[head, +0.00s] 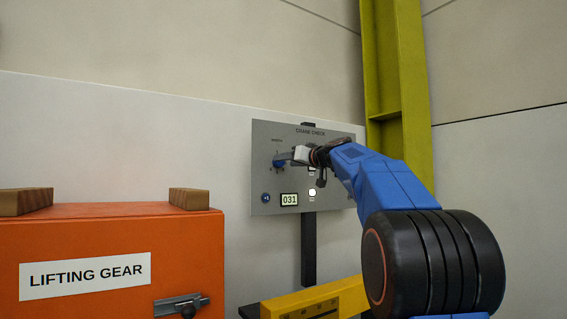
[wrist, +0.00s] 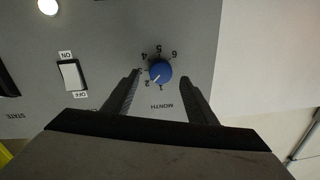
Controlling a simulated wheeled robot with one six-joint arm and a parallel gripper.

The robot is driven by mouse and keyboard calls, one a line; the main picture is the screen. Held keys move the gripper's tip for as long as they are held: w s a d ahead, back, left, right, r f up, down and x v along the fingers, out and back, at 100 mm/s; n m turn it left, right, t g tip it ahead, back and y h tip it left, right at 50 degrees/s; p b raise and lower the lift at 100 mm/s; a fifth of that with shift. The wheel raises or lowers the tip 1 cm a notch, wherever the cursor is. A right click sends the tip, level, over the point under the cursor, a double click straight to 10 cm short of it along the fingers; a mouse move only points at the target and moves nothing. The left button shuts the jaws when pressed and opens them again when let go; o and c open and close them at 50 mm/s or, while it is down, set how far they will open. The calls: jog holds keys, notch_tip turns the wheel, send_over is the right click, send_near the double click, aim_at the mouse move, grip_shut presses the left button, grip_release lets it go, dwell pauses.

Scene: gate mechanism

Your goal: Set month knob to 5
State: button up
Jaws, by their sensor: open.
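The blue month knob (wrist: 161,71) sits on a grey panel, under the word MONTH, which appears upside down in the wrist view. Numbers 1 to 6 ring the knob, and its white pointer line appears to aim at 2. My gripper (wrist: 161,76) is open, with one finger on each side of the knob and a visible gap to both. In the head view the knob (head: 279,163) shows at the left of the panel (head: 335,205), beside my gripper (head: 285,158), which partly hides the area around it.
The panel also carries a white rocker switch (wrist: 71,75) marked ON and OFF, a round white light (head: 312,192), a display (head: 289,199) reading 031, and a small blue round control (head: 265,198). An orange LIFTING GEAR box (head: 120,250) stands at left, a yellow beam (head: 395,90) behind.

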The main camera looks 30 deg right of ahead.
jog(key=shift+w+a, duration=0.15)
jog(key=shift+w, duration=1.35)
jog(key=c, duration=1.1)
jog(key=shift+o, duration=0.2)
